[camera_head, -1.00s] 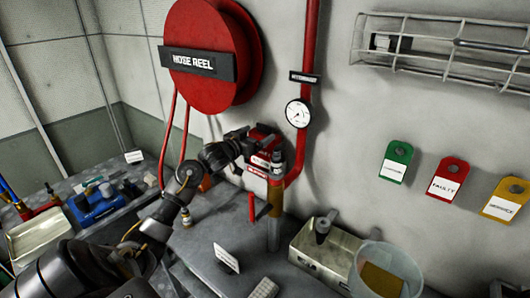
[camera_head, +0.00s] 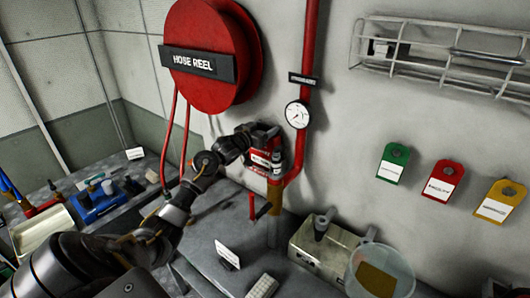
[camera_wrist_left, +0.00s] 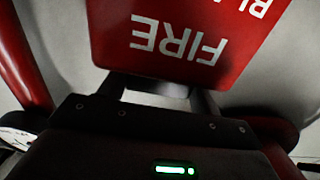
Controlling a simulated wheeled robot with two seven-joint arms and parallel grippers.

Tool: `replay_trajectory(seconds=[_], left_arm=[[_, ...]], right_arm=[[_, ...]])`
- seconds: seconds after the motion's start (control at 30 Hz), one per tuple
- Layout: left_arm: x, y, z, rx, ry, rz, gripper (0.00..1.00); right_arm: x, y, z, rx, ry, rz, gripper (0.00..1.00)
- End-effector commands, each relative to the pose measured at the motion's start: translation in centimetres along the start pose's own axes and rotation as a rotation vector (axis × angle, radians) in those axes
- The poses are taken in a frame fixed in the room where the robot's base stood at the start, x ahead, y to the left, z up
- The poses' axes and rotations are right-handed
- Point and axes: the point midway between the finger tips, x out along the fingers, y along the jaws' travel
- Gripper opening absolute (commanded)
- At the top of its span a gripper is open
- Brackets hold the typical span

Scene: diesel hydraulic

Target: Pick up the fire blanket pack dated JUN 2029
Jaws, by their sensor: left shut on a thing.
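A red fire blanket pack (camera_head: 264,158) with white lettering is in my left gripper (camera_head: 252,134), in front of the wall beside the red pipe. In the left wrist view the pack (camera_wrist_left: 190,35) fills the upper middle. It reads "FIRE" and the start of another word, upside down. The two fingers (camera_wrist_left: 158,90) of my left gripper reach to its near edge and are shut on it. No date can be read on the pack in either view. It hides the top of the brown-sleeved post behind it. My right gripper is not in view.
The hose reel (camera_head: 210,50) hangs above left, and a gauge (camera_head: 297,114) sits on the red pipe (camera_head: 307,60). A metal box (camera_head: 315,249) and a clear bucket (camera_head: 380,270) stand at right on the bench. A small white sign (camera_head: 228,254) stands nearer.

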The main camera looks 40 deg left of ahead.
Motion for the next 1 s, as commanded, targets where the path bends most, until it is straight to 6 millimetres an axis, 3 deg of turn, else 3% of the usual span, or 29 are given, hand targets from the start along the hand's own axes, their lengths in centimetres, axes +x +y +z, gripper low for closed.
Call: replay_trajectory(seconds=[0.03,0.27,0.57,0.73,1.0], left_arm=[[0.0,0.0,0.0,-0.001,0.000,0.000,0.33],[0.0,0.0,-0.2,-0.001,0.004,-0.001,0.04],[-0.1,-0.1,-0.2,0.000,0.004,0.000,0.04],[-0.5,-0.1,-0.7,0.002,0.006,-0.001,0.04],[-0.4,-0.1,-4.2,0.002,0.008,-0.001,0.04]], right_arm=[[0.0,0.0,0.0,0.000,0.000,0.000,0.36],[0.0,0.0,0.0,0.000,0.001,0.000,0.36],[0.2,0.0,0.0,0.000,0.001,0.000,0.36],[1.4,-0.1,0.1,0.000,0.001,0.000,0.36],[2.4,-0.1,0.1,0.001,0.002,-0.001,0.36]])
